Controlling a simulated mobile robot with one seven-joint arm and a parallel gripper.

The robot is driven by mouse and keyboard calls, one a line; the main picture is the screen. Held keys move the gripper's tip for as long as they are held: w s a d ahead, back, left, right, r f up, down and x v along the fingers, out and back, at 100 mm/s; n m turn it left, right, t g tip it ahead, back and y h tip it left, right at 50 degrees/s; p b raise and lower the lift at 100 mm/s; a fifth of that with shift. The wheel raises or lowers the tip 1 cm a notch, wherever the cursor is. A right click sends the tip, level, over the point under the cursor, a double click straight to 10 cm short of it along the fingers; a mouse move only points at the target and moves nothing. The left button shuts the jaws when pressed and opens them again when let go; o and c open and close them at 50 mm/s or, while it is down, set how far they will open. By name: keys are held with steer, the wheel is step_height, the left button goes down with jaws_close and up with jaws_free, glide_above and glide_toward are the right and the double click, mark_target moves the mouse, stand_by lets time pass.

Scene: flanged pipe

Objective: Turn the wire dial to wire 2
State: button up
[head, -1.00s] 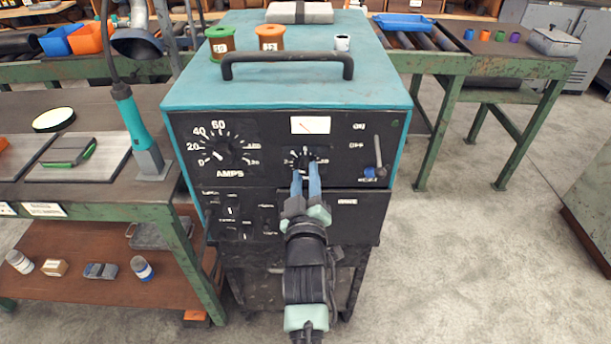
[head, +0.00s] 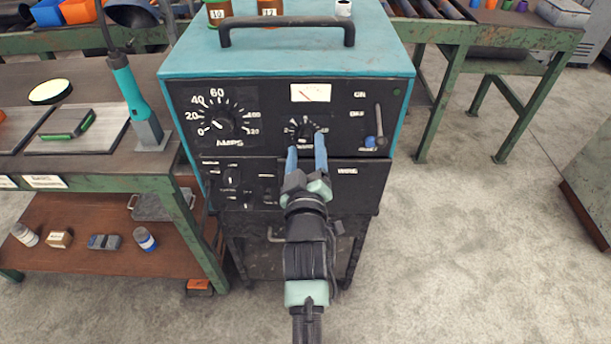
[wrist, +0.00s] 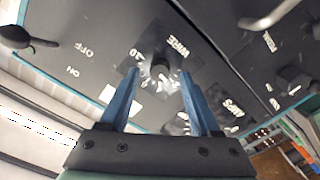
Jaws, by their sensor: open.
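The wire dial (head: 306,132) is a small black knob on the dark front panel of the teal welding machine (head: 285,75), below the white meter. It also shows in the wrist view (wrist: 160,70), between my fingers. I cannot read where its pointer stands. My gripper (head: 306,143) is open, with one blue finger on each side of the dial; the wrist view shows the gripper (wrist: 160,76) with a gap beside the knob. I cannot tell whether either finger touches it. The fingers hide the lower part of the dial face.
The larger amps dial (head: 224,125) is to the left on the panel. A blue-knobbed lever (head: 380,130) stands to the right. A workbench (head: 95,150) with a teal torch (head: 130,95) is close on the left. Bare floor lies right of the machine.

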steer(key=s, duration=1.1)
steer(key=shift+s+b, duration=0.3)
step_height(320, 180, up, 17)
steer(key=w+m+t+p, duration=0.1)
steer(key=w+t+p, duration=0.1)
steer(key=t+p, duration=0.1)
steer(key=s+r+m+t+p, duration=0.1)
steer(key=s+r, duration=0.3)
steer(key=r, duration=0.8)
steer(key=s+r+m+t+p, duration=0.2)
steer(key=s+r+m+t, duration=0.1)
steer(key=r, duration=1)
steer(key=s+r+m+t+p, duration=0.2)
steer(key=s+r, duration=0.3)
steer(key=r, duration=0.8)
steer(key=shift+s, duration=0.25)
steer(key=shift+r, duration=0.1)
